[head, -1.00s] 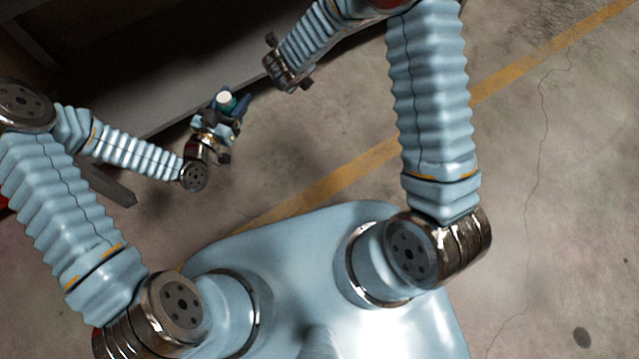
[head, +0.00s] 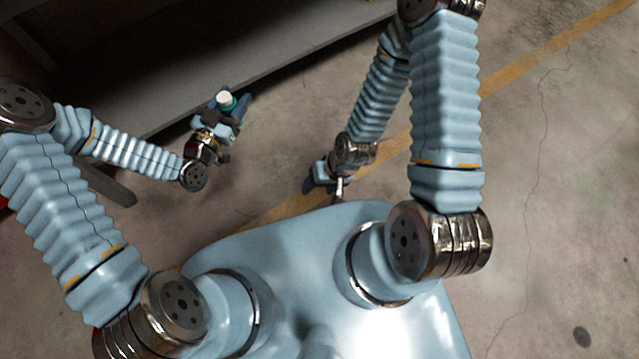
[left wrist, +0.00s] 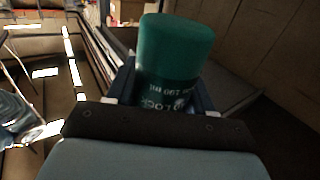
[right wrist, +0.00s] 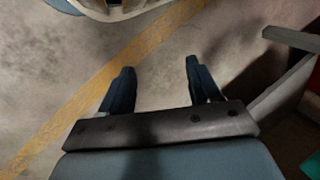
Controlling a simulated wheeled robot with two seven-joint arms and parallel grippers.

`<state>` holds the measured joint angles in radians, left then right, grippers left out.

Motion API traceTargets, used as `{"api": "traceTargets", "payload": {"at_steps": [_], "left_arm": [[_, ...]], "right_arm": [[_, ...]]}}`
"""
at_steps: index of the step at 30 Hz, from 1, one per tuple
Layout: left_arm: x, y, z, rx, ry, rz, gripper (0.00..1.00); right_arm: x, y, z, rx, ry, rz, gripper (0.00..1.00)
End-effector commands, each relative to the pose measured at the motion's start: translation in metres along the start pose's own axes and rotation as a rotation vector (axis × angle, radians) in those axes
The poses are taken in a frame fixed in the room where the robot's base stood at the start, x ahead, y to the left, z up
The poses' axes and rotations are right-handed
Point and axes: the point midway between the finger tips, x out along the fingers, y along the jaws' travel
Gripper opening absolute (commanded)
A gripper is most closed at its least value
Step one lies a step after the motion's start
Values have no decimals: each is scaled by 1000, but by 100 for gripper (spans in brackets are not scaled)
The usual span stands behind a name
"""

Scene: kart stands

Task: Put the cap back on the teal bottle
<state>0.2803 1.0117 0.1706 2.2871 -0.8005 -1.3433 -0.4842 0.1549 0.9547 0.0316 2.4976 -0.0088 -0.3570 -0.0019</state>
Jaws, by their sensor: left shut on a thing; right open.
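The teal bottle (head: 226,100) is in my left gripper (head: 228,112), which is shut around it and holds it up near the grey shelf. A pale round end of it shows in the head view. In the left wrist view the bottle (left wrist: 172,60) shows a rounded plain teal end and white lettering lower down, between the blue fingers. I cannot tell whether a cap is on it. My right gripper (head: 318,183) is open and empty, close in front of my base. Its two dark blue fingers stand apart in the right wrist view (right wrist: 160,85). No separate cap is seen.
A dark grey shelf or stand (head: 240,75) runs across the upper left. A grey bar (right wrist: 290,40) and a teal and red thing (right wrist: 308,160) lie at the right edge of the right wrist view. Open concrete floor with a yellow line (head: 285,208) lies between the arms.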

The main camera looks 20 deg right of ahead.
Motion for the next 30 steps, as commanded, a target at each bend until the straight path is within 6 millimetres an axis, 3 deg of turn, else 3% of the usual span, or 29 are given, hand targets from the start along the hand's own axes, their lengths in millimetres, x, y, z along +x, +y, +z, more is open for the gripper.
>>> {"api": "traceTargets", "payload": {"at_steps": [5, 12, 16, 19, 26, 30], "left_arm": [[-5, -17, -4, -11, 6, -79, 0], [-48, -95, -16, -24, 12, -470, 0], [-74, -124, -20, -9, 7, -634, 0], [-85, -133, -21, -1, 2, -693, 0], [-86, -134, -21, 1, 2, -703, 0], [-86, -134, -21, 1, 2, -702, 0]], "right_arm": [[0, 0, -1, 2, 2, 0, 62], [0, 0, -1, 3, 3, 0, 62], [0, 0, -1, 3, 3, 0, 62], [0, 0, -1, 3, 3, 1, 62], [0, 0, -1, 3, 3, 1, 62], [0, 0, -1, 3, 3, 1, 44]]}}
